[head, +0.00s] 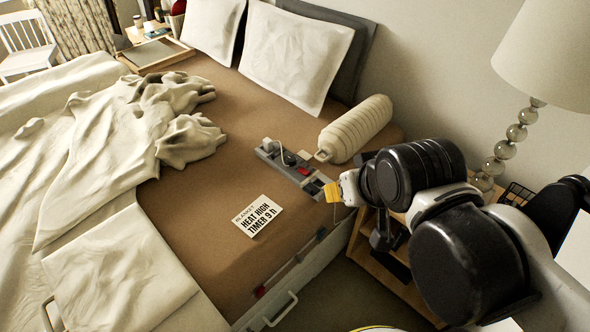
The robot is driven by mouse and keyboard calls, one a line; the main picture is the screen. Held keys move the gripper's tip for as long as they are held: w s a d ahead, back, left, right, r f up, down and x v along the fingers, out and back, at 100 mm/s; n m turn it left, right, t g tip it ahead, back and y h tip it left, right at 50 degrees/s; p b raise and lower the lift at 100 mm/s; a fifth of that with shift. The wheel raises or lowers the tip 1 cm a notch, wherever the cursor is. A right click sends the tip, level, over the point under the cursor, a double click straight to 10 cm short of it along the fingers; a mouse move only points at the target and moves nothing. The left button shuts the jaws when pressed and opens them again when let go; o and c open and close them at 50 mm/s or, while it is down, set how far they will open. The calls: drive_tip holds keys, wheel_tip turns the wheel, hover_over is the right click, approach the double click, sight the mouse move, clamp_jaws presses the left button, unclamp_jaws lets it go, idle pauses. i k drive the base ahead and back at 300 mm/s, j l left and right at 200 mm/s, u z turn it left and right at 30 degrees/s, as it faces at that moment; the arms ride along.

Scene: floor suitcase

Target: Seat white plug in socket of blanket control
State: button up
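A long grey control strip (297,172) lies on the brown bed sheet near the bed's right edge. It has a red part and dark parts along its top. A small white piece (267,145) with a thin cord sits at its far left end; I cannot tell whether this is the white plug or whether it is seated. My gripper (334,192) is at the strip's near right end, over the bed's edge. A yellow piece shows at its tip. The fingers are too small and hidden by my arm to tell if they are open or shut.
A white card (258,215) reading "BLANKET HEAT HIGH TIMER 9 h" lies in front of the strip. A ribbed cream bolster (355,128) lies just behind it. A lamp (516,130) and a wooden nightstand (400,262) stand at right. A crumpled blanket (120,150) covers the left side.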

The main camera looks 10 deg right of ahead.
sight(317, 178)
drive_tip(key=i+l+u, duration=0.3)
drive_tip(key=i+l, duration=0.6)
